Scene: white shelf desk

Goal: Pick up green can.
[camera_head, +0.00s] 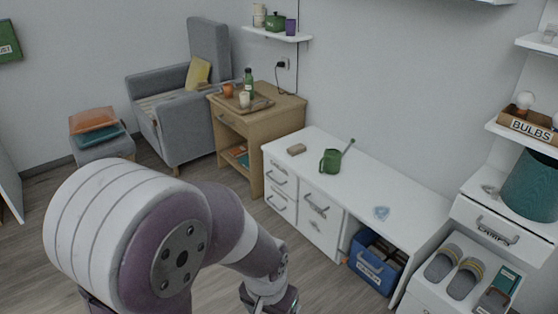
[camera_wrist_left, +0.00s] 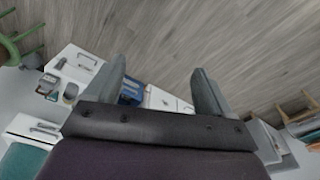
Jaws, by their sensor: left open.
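A green can (camera_head: 330,161) with a long spout stands upright on the white desk (camera_head: 358,178), near its middle. The spout points up to the right. My left gripper (camera_head: 270,299) is low at the bottom edge of the head view, in front of the desk and well apart from the can. The left wrist view shows its two fingers spread apart with nothing between them; the left gripper (camera_wrist_left: 158,68) is open. I cannot make out the can in the left wrist view. My right gripper is not in view.
A blue crate (camera_head: 372,268) sits in the desk's open bay. Shelves with slippers (camera_head: 462,279) and a teal basket (camera_head: 531,185) stand at right. A wooden side table (camera_head: 259,123) adjoins at left.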

